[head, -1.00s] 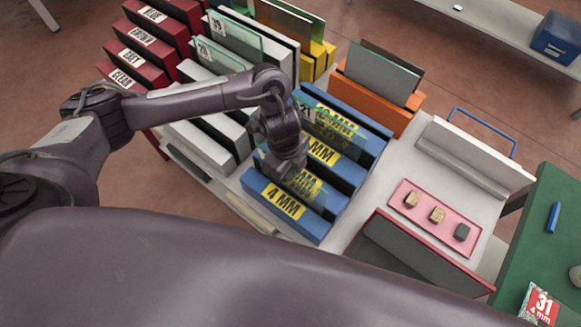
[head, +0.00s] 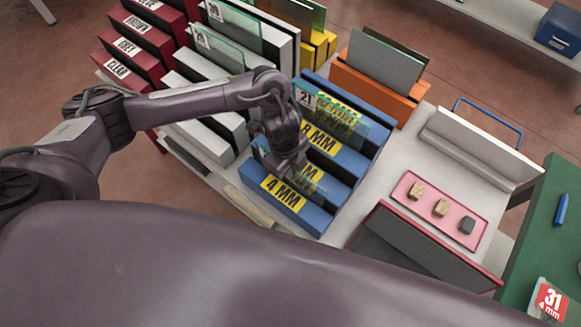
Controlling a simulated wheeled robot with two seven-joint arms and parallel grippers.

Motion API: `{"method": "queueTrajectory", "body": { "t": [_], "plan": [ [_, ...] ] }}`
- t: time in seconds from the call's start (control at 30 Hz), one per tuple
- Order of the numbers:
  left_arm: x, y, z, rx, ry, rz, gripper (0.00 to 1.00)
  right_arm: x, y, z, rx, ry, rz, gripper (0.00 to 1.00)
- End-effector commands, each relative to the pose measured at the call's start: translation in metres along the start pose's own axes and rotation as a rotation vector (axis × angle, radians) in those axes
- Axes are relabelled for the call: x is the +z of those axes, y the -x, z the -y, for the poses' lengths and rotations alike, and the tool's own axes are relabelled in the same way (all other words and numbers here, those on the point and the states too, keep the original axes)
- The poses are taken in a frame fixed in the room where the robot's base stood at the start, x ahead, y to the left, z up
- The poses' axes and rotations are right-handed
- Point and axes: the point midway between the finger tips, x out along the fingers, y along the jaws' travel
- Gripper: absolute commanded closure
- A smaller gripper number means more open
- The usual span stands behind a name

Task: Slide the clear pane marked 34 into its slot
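The blue rack (head: 300,218) stands in the middle, with yellow thickness labels such as 4 MM and 8 MM on its blocks. My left gripper (head: 288,170) is over its near part, between the 4 MM block and the one behind it. A clear pane (head: 311,187) shows there, upright among the blocks and right at the gripper. Its number is hidden or too small to read, so I cannot tell whether it is 34. The gripper's fingers are hidden, so its grip cannot be told. My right gripper is out of view.
A clear pane marked 21 (head: 340,119) stands in the rack behind the gripper. An orange rack (head: 383,97) holds grey panes behind. White and red racks (head: 124,75) stand left. A pink tray (head: 455,226) with small blocks lies right. A 31 card (head: 549,299) is on the green table.

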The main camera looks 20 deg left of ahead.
Motion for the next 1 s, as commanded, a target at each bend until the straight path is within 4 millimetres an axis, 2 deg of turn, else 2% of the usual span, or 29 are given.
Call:
{"method": "queueTrajectory", "body": {
  "t": [0.83,1.0],
  "plan": [
    [0.0007,-0.0074,0.0002,-0.001,0.0,0.0,1.0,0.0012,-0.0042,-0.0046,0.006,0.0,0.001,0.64],
    [0.0007,-0.007,0.0002,-0.001,0.0,0.0,0.77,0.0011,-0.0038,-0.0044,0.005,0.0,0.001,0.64]
  ]
}}
